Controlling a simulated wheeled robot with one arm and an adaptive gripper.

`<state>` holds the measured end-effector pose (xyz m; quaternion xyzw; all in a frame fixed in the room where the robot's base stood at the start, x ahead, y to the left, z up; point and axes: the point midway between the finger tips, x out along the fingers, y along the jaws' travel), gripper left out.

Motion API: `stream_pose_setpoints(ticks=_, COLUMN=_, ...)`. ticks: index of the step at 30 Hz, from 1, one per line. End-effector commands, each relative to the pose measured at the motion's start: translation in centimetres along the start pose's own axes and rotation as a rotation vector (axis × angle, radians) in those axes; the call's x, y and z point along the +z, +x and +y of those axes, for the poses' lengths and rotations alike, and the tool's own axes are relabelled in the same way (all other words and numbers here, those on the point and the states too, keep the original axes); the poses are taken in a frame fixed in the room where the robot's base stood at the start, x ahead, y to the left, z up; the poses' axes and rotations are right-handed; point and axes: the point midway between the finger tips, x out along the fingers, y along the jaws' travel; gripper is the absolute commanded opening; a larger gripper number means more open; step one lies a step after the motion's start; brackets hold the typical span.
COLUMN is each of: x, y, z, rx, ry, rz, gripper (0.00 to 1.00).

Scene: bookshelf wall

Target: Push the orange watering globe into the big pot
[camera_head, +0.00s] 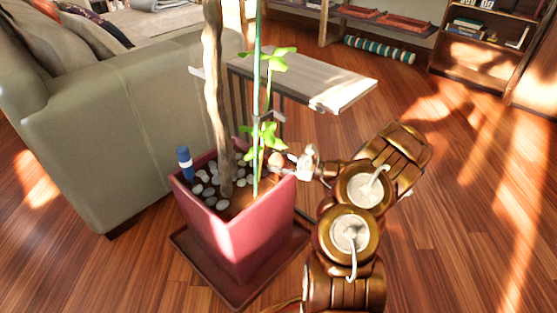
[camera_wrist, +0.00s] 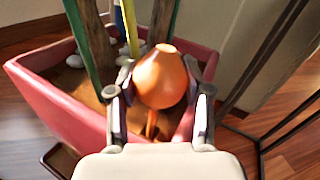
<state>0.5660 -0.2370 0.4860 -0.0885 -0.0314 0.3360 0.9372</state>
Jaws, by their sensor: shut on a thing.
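The big pot (camera_head: 242,232) is square and dark pink, with soil and grey stones on top, a trunk and a green-leaved plant. My gripper (camera_head: 300,167) reaches in over its right rim. In the wrist view my gripper (camera_wrist: 160,112) has its two fingers on either side of the orange watering globe (camera_wrist: 160,78), shut on it. The globe's thin orange stem (camera_wrist: 152,124) points down over the soil inside the pot (camera_wrist: 62,112). Whether the stem tip is in the soil I cannot tell. In the head view the globe (camera_head: 275,159) is small and partly hidden by leaves.
A blue and white object (camera_head: 185,163) stands at the pot's left corner. A trunk (camera_head: 213,90) and a green stake (camera_head: 257,80) rise beside my gripper. A sofa (camera_head: 120,140) stands left, a small side table (camera_head: 310,82) behind. The floor at right is clear.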

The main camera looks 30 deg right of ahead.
Motion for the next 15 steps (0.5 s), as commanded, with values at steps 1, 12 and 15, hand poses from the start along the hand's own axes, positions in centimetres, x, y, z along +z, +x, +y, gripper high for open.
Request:
stream_pose_setpoints(ticks=1, x=-0.2, y=0.0, z=0.0, rx=0.0, ry=0.0, rz=0.0, gripper=0.14)
stream_pose_setpoints(ticks=12, x=-1.0, y=0.0, z=0.2, rx=0.001, ry=0.0, rz=0.0, gripper=0.14)
stream_pose_setpoints(ticks=15, x=-1.3, y=0.0, z=0.2, rx=0.001, ry=0.0, rz=0.0, gripper=0.14)
